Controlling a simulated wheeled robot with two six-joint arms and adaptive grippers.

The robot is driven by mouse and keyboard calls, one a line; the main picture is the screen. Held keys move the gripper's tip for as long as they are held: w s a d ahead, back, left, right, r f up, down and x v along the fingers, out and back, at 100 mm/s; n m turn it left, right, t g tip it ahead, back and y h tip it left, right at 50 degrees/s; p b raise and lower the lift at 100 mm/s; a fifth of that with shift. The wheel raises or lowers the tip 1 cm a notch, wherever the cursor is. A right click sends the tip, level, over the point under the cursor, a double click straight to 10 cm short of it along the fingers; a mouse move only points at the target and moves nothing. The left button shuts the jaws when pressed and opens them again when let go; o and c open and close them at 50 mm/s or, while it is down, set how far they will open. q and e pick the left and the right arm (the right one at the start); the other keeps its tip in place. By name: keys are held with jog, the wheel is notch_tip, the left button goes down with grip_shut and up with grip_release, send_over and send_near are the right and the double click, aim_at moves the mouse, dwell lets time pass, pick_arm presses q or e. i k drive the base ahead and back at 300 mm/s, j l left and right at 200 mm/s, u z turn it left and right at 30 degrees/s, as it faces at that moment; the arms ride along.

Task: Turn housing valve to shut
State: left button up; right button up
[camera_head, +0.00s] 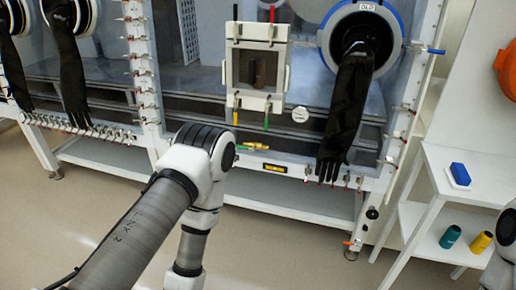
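I cannot tell for sure which fitting is the housing valve. A small valve with a blue lever (435,51) sits on the right edge of the glovebox, the lever pointing right. A small fitting with an orange handle (351,243) is low at the right leg. A yellow and green fitting (254,146) is on the front rail, just right of my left arm's elbow. My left arm comes in from the left and bends down at the elbow; its gripper is out of view. Only a piece of my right arm shows at the right edge, without its gripper.
A framed port box (256,45) with red and green handles is on the glovebox front. Black gloves (343,115) hang from the ports. A white side table (485,190) at right holds a blue block (460,174), with teal (450,237) and yellow (481,242) spools below. Floor is clear in front.

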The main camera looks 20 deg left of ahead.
aim_at(253, 149)
jog(key=i+j+z, duration=0.1)
jog(key=j+z, duration=0.7)
jog(key=j, duration=0.15)
jog(key=j+z, duration=0.45)
jog(key=k+j, duration=0.1)
jog(key=j, duration=0.4)
jog(key=k+j+z, duration=0.1)
jog(key=j, duration=0.4)
jog(key=k+j, duration=0.15)
jog(key=j, duration=0.35)
jog(key=k+j+z, duration=0.1)
jog(key=j, duration=0.4)
jog(key=k+j, duration=0.15)
jog(key=j, duration=0.3)
jog(key=k+j+z, duration=0.1)
jog(key=j, duration=0.4)
jog(key=k+j, duration=0.2)
jog(key=j, duration=0.25)
jog(key=k+j, duration=0.15)
jog(key=j, duration=0.35)
jog(key=z, duration=0.05)
